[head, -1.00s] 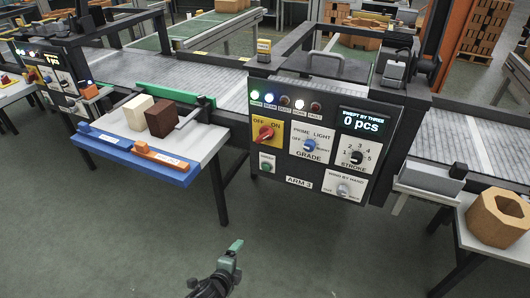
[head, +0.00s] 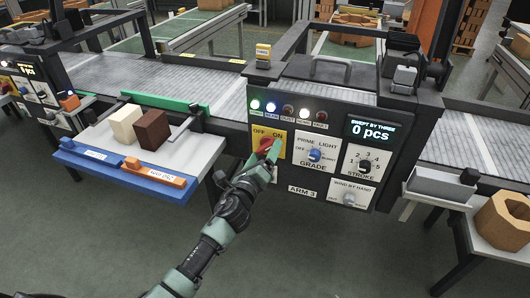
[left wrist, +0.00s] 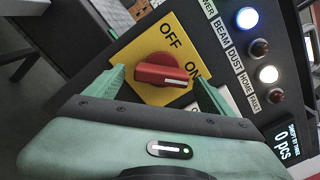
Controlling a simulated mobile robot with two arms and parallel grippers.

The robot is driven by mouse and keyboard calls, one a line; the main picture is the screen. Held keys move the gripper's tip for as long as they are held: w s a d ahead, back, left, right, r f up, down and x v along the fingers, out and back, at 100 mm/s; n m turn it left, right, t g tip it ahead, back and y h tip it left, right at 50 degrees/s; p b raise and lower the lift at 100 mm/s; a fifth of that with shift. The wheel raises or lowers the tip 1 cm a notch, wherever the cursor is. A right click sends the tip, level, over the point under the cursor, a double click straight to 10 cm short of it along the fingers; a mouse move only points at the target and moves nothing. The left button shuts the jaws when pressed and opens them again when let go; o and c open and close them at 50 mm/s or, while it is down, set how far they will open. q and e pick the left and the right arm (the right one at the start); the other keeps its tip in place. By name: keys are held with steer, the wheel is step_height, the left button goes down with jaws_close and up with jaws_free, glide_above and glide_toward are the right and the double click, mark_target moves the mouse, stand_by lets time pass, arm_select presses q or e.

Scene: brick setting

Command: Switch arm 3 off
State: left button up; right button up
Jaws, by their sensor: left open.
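The ARM 3 panel (head: 300,185) is dark, with a yellow OFF/ON plate (head: 257,134) at its upper left. A red rotary knob (left wrist: 160,75) sits on that plate; in the left wrist view its white mark points toward ON. My left gripper (head: 267,150) is at the knob and partly hides it in the head view. In the left wrist view the gripper (left wrist: 164,84) is open, with one green finger on each side of the knob. I cannot tell whether the fingers touch it. My right gripper is not in view.
The panel also bears a GRADE knob (head: 314,155), a STROKE knob (head: 364,166) and a WIND BY HAND knob (head: 348,199). The display (head: 370,131) reads 0 pcs. Green, blue and white lamps are lit. A side table (head: 200,152) with two blocks stands left.

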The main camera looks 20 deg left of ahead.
arm_select(q)
steer(key=shift+w, duration=0.3)
steer(key=c, duration=1.4)
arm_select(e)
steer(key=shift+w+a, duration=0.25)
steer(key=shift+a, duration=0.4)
